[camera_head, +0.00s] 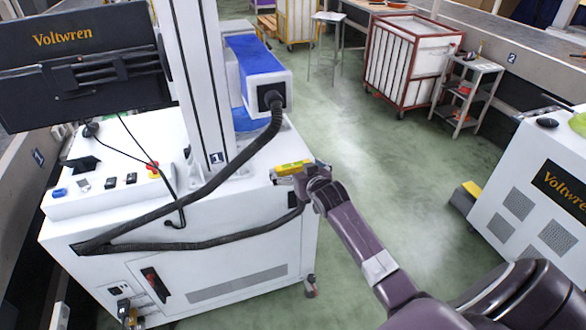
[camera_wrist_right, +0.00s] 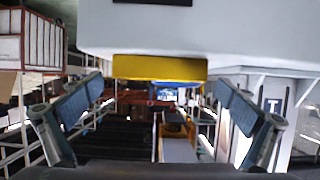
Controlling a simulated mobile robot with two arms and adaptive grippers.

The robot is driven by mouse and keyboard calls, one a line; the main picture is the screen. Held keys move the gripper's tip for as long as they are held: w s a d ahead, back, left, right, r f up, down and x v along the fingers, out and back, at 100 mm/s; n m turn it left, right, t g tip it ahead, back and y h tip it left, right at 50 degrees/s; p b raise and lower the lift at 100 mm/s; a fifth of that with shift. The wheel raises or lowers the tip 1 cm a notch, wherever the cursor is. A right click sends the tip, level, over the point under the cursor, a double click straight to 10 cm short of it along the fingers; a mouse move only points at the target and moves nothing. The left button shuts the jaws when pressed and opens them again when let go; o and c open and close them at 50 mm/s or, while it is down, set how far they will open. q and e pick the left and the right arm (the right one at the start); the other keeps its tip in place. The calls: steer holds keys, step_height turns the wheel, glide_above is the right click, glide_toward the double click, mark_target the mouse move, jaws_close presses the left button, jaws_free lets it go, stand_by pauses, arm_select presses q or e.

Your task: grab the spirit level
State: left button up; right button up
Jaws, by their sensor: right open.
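The spirit level (camera_head: 292,167) is a yellow bar lying at the right edge of the white machine's top. It also shows in the right wrist view (camera_wrist_right: 160,67) as a yellow bar ahead of the fingers, slightly above the line between their tips. My right gripper (camera_head: 300,180) is at that edge, right beside the level. In the right wrist view my right gripper (camera_wrist_right: 160,90) is open, one finger on each side, with nothing between them. I cannot tell whether it touches the level. My left gripper is not in view.
The white machine (camera_head: 215,255) carries a column, a blue-and-white head and a black hose (camera_head: 200,190) close to the gripper. A second white machine (camera_head: 530,190) stands at the right. A red-framed cart (camera_head: 405,65) and a small shelf (camera_head: 466,95) stand behind. Green floor (camera_head: 400,150) lies clear between.

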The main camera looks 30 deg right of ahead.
steer(key=shift+x, duration=1.3)
steer(key=c, duration=1.2)
